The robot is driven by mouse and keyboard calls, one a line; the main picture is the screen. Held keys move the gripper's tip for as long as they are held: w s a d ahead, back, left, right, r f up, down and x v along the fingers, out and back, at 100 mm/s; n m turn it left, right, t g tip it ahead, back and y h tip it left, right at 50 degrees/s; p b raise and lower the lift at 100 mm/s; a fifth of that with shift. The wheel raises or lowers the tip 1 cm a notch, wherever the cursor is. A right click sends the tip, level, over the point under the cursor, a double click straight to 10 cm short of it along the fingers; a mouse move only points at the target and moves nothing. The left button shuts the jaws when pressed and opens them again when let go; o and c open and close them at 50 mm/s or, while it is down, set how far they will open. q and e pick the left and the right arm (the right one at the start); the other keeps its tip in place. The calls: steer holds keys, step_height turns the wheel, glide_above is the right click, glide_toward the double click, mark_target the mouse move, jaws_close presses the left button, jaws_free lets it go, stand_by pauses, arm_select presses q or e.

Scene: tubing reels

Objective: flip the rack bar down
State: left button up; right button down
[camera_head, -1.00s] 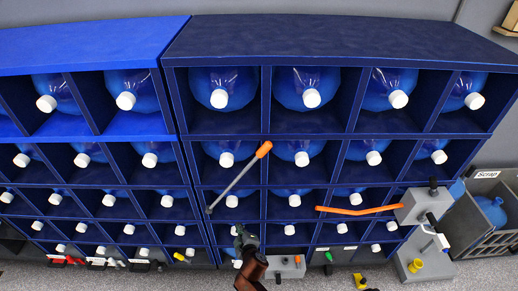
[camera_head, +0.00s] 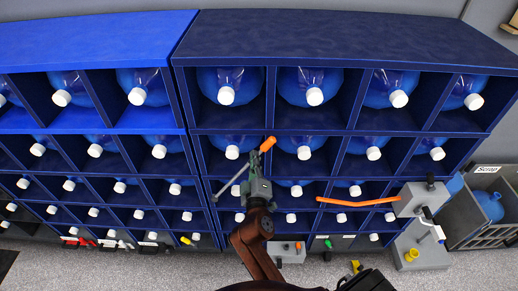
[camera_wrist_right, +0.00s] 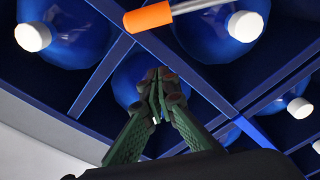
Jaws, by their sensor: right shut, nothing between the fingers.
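The rack bar is a grey rod (camera_head: 232,181) with an orange end (camera_head: 268,144), slanting up to the right across the front of the dark blue rack (camera_head: 340,126). My right gripper (camera_head: 257,158) is shut and empty, close to the orange end in the head view and covering part of the rod. In the right wrist view, my closed fingertips (camera_wrist_right: 160,82) sit below the orange end (camera_wrist_right: 148,17), with a visible gap between them. The rod runs from there toward the top edge. Contact with the rod cannot be told. My left gripper is not in view.
Large blue bottles with white caps (camera_head: 314,96) fill the rack cells. Another bar, all orange (camera_head: 357,203), extends from a grey stand (camera_head: 412,200) at the right. A brighter blue rack (camera_head: 90,117) stands at the left, and a scrap crate (camera_head: 478,228) at far right.

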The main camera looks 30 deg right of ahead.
steer(key=p+x, duration=0.1)
steer(key=x, duration=0.3)
steer(key=p+x, duration=0.1)
steer(key=x, duration=0.4)
steer(key=shift+r, duration=0.2)
steer(key=shift+s+d+f+p, duration=0.45)
steer(key=shift+s+d+f, duration=0.15)
steer(key=shift+d+f, duration=0.35)
steer(key=shift+s+d+f, duration=0.25)
steer(key=shift+s+d, duration=0.1)
steer(key=shift+s, duration=0.1)
